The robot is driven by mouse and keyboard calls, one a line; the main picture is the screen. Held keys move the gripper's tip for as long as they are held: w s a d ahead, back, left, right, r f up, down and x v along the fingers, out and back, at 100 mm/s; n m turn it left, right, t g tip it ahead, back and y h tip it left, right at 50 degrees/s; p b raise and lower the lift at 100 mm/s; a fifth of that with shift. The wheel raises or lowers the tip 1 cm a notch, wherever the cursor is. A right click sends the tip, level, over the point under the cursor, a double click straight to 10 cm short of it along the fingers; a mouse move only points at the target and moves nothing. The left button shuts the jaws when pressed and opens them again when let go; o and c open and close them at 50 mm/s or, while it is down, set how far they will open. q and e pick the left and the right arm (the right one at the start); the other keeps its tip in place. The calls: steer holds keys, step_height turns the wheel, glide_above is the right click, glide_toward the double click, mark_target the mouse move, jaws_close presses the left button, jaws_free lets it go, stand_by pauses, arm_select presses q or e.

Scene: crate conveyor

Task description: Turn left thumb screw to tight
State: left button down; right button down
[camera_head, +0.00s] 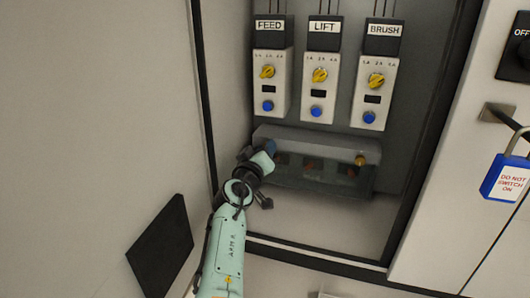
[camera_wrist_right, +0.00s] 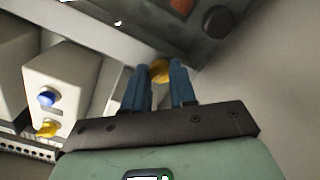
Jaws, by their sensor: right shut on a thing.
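My right arm reaches into the cabinet from below in the head view. Its gripper (camera_head: 268,150) is at the left end of the grey cover (camera_head: 310,146). In the right wrist view the two blue fingers (camera_wrist_right: 160,80) are shut on the brass left thumb screw (camera_wrist_right: 160,70), whose round head shows between their tips. The gripper hides this screw in the head view. The right thumb screw (camera_head: 360,160) is free at the cover's right end. How tight the left screw is cannot be seen. My left gripper is not in view.
Above the cover are three units labelled FEED (camera_head: 269,85), LIFT (camera_head: 321,90) and BRUSH (camera_head: 375,92), with yellow knobs and blue buttons. A blue padlock (camera_head: 505,178) hangs at the right. The cabinet's frame edge (camera_head: 202,100) runs close left of my arm.

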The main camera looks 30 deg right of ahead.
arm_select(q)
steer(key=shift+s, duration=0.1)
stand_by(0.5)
arm_select(e)
steer(key=c, duration=0.9)
jaws_free()
steer(key=shift+a, duration=0.1)
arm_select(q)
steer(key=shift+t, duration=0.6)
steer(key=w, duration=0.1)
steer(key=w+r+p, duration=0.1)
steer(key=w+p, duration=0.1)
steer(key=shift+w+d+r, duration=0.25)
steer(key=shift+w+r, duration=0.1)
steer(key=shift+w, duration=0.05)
arm_select(e)
steer(key=v, duration=1.3)
steer(key=shift+s, duration=0.2)
